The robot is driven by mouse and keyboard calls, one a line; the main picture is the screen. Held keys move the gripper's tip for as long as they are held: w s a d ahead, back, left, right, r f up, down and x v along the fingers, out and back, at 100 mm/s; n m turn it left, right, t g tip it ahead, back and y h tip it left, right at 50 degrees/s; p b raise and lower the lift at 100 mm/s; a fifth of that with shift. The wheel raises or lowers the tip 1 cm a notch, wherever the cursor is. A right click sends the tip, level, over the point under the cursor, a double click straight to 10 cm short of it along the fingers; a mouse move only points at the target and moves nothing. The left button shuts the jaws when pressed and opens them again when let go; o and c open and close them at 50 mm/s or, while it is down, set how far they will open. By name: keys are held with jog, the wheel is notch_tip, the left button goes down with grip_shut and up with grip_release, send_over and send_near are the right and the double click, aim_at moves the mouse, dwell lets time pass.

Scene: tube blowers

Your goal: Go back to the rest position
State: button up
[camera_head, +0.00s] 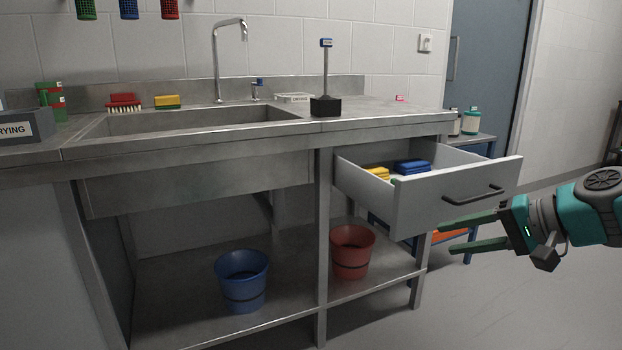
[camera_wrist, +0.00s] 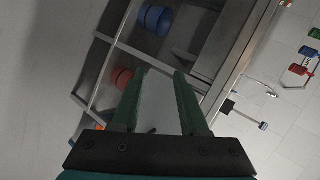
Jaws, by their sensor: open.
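My gripper (camera_head: 464,233) is at the right of the head view, open, with its two green fingers spread and nothing between them. It is in front of and a little below the handle (camera_head: 473,195) of the open drawer (camera_head: 440,203). In the picture a finger comes close to the drawer front; whether they touch I cannot tell. The drawer holds yellow (camera_head: 378,173) and blue (camera_head: 412,166) items.
The sink bench (camera_head: 380,127) fills the left and middle. A blue bucket (camera_head: 241,280) and a red bucket (camera_head: 351,252) stand on its lower shelf. The drawer juts out towards my arm. A side table (camera_head: 482,139) with bottles stands behind. The floor (camera_head: 500,310) at the lower right is clear.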

jog(key=s+a+f+n+g+h+p, duration=0.1)
jog(key=s+a+f+g, duration=0.15)
jog(key=a, duration=0.25)
jog(key=s+a+f+n+g+h+p, duration=0.1)
jog(key=s+a+f+n, duration=0.1)
jog(key=s+a, duration=0.25)
jog(key=s+a+f+n+g, duration=0.1)
jog(key=s+a+f+g, duration=0.1)
jog(key=a, duration=0.3)
jog(key=s+d+f+n+g+h+p, duration=0.1)
jog(key=s+f+g+h, duration=0.1)
jog(key=s+f, duration=0.3)
jog(key=s+d+f+n+g+h+p, duration=0.1)
jog(key=s+f+h, duration=0.3)
jog(key=s, duration=0.9)
jog(key=shift+s+d+f+n+g+p, duration=0.25)
jog(key=shift+f+n+g+p, duration=0.15)
jog(key=shift+f+g+p, duration=0.3)
jog(key=shift+r, duration=0.1)
